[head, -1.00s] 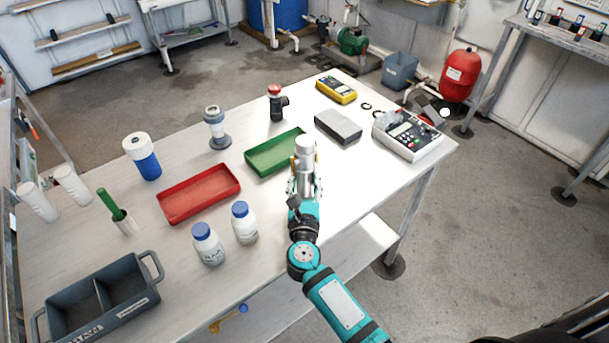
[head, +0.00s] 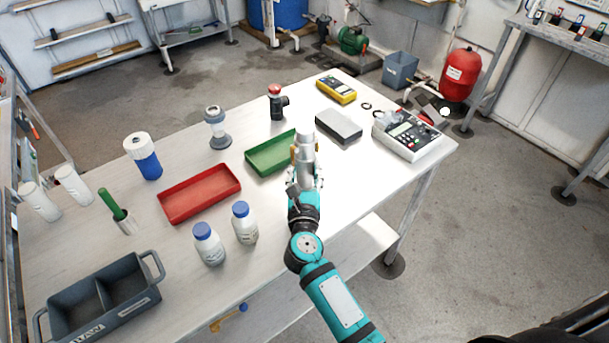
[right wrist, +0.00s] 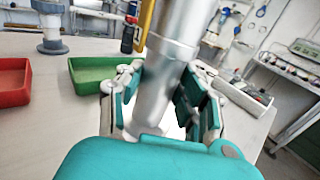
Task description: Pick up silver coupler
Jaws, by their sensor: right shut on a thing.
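The silver coupler (head: 306,146) is a bright metal cylinder, with a wider and a narrower part, near the front edge of the table, right of the green tray. My right gripper (head: 305,178) is shut on it. In the right wrist view the coupler (right wrist: 167,70) stands between the two fingers (right wrist: 155,100), slightly tilted in the picture. I cannot tell whether its lower end touches the table. My left gripper does not show.
A green tray (head: 258,170) and a red tray (head: 165,211) lie to the left. Two blue-capped bottles (head: 208,249) stand near the front. A grey box (head: 338,124) and a white meter (head: 425,149) are to the right. A grey divided crate (head: 158,296) is at front left.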

